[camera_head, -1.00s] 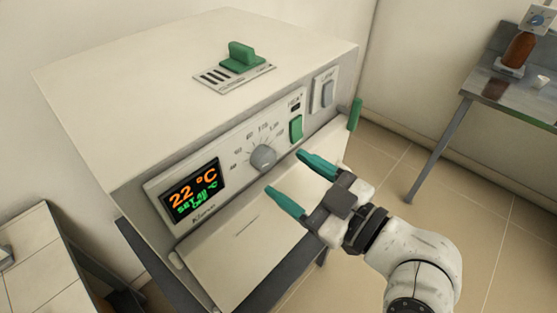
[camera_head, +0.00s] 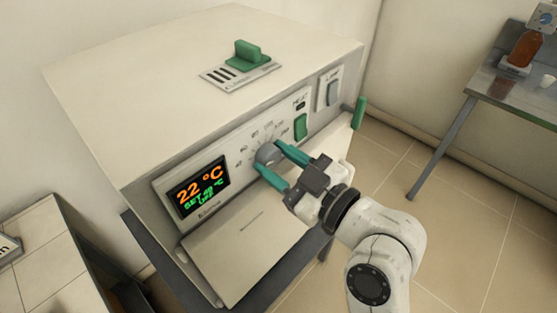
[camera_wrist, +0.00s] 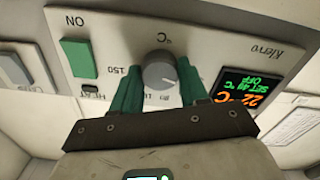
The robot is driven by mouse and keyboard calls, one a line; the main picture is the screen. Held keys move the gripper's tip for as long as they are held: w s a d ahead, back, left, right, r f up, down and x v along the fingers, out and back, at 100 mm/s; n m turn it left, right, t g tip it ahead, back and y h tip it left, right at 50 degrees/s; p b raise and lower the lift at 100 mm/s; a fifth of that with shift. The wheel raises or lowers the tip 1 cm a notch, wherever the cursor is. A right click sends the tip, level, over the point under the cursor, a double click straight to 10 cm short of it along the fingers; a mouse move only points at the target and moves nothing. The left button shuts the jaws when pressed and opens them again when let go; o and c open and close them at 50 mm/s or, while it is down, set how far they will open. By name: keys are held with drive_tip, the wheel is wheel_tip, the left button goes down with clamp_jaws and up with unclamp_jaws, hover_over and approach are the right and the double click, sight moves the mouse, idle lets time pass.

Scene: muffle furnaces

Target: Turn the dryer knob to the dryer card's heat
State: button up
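The dryer (camera_head: 120,130) is a cream box with a sloped front panel. Its grey round knob (camera_head: 267,154) sits right of the display (camera_head: 197,188), which reads 22 °C in orange with a green set line of about 40. The knob also shows in the wrist view (camera_wrist: 159,70), upside down, with a 150 mark beside it. My gripper (camera_head: 270,156) has its two teal fingers on either side of the knob, close against it. They also flank it in the wrist view (camera_wrist: 158,80).
A green heat switch (camera_head: 300,126) and a grey lamp switch (camera_head: 332,93) are right of the knob. A green handle (camera_head: 358,112) sticks out at the dryer's right edge. A metal table (camera_head: 500,100) with a brown bottle (camera_head: 525,50) stands at the right, across open floor.

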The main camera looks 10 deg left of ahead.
drive_tip(key=c, duration=0.5)
drive_tip(key=shift+m, duration=0.3)
drive_tip(key=m+p, duration=0.1)
drive_tip(key=m, duration=0.2)
drive_tip(key=shift+r+p, duration=0.1)
drive_tip(key=shift+p, duration=0.2)
drive_tip(key=m+p, duration=0.1)
drive_tip(key=m, duration=0.3)
drive_tip(key=shift+p, duration=0.4)
drive_tip(key=m+p, duration=0.3)
drive_tip(key=m, duration=0.2)
drive_tip(key=m+p, duration=0.3)
drive_tip(key=m, duration=0.2)
